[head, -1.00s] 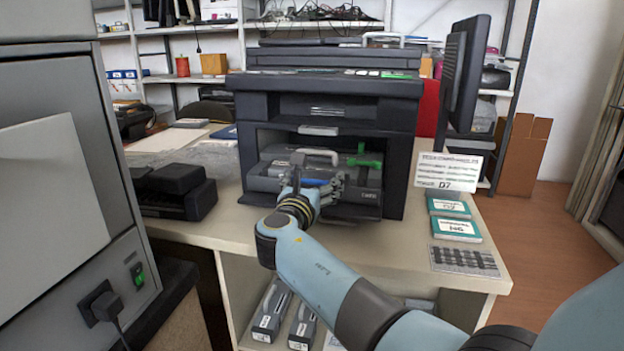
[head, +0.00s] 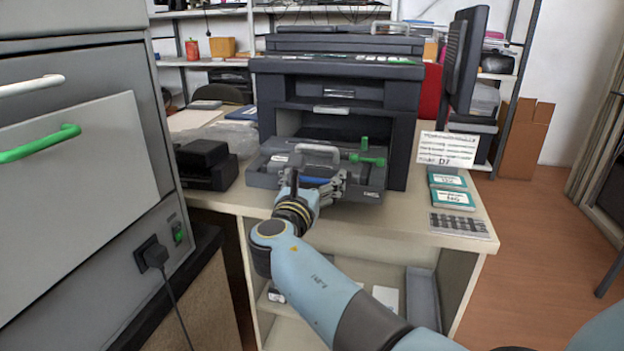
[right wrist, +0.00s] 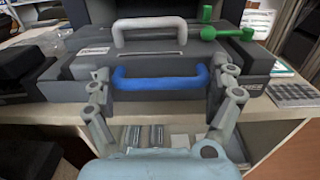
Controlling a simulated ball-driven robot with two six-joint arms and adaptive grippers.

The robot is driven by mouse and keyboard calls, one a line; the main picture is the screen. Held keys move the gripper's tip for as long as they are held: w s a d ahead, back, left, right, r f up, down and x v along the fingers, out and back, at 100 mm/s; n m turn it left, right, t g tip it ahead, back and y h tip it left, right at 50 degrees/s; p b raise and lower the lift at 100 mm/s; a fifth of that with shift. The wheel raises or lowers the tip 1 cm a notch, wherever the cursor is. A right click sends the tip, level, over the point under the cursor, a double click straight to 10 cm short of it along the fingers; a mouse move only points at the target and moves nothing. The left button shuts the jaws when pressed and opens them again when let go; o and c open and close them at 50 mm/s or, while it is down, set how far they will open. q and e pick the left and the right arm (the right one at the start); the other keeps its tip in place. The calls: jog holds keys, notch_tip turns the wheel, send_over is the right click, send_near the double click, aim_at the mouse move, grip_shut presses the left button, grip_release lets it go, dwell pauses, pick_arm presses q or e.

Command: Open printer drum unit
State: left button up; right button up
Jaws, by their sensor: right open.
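The black printer (head: 340,88) stands on the desk with its front bay open. The grey drum unit (head: 268,165) sits out in front of the bay, over the desk's front part. It has a white handle (head: 318,149) on top, a green lever (head: 368,158) at the right and a blue handle (head: 314,180) on its front. My right gripper (head: 312,190) is at the unit's front. In the right wrist view its open fingers (right wrist: 163,85) stand on either side of the blue handle (right wrist: 160,78). My left gripper is out of view.
A grey cabinet (head: 70,75) with white and green handles stands close at the left. A small black device (head: 205,165) sits left of the printer. A monitor (head: 465,65), a D7 sign (head: 447,149), teal boxes (head: 452,197) and a keypad (head: 459,225) are at the right.

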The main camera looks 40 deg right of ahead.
jog(key=o, duration=1.4)
jog(key=shift+s+d+f, duration=0.1)
jog(key=shift+s+d, duration=0.15)
notch_tip(320, 180, up, 10)
jog(key=shift+r, duration=0.1)
